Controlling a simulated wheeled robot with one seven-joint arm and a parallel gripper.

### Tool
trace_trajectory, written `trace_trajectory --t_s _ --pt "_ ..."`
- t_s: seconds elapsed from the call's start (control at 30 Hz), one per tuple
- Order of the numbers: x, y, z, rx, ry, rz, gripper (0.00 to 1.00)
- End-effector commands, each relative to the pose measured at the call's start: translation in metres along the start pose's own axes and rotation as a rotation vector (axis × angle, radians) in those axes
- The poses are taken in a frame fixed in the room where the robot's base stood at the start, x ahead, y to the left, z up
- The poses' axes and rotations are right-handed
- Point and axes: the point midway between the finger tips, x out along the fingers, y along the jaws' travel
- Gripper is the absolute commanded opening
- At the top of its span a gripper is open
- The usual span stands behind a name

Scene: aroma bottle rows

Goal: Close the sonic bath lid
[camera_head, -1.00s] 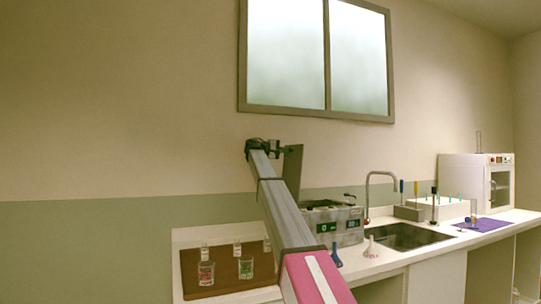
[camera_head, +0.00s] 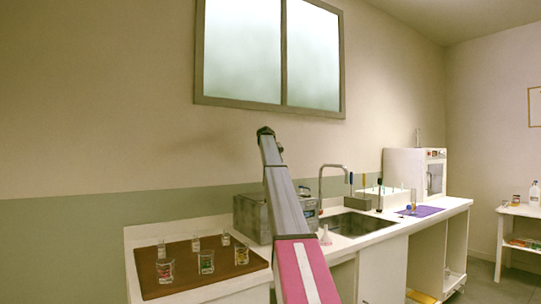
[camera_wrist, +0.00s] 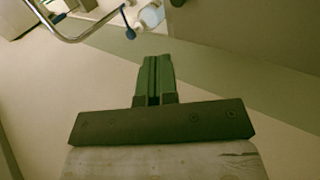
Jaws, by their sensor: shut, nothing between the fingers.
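The sonic bath (camera_head: 250,217) is a grey metal box on the counter in the head view, with its middle hidden behind my arm. No lid stands up above it; its top looks flat, so the lid seems to lie down on it, though my arm covers part. My gripper (camera_head: 265,132) is raised well above the bath, in front of the wall. In the wrist view its green fingers (camera_wrist: 154,72) are together, with nothing between them.
Left of the bath is a brown tray (camera_head: 150,284) with several small glass vessels. Right of it are a flask (camera_head: 325,237), a sink (camera_head: 356,224) with a tall faucet (camera_head: 321,180), a purple mat (camera_head: 425,211) and a white oven (camera_head: 405,172).

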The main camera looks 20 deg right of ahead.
Motion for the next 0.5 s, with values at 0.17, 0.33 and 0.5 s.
trace_trajectory --t_s 0.17,0.33,0.5 --pt "0.037 0.003 0.002 0.002 -0.001 -0.06 0.0" --pt "0.071 0.002 0.004 0.002 -0.001 -0.058 0.0" --pt "0.106 -0.004 0.005 0.002 -0.001 -0.057 0.0"
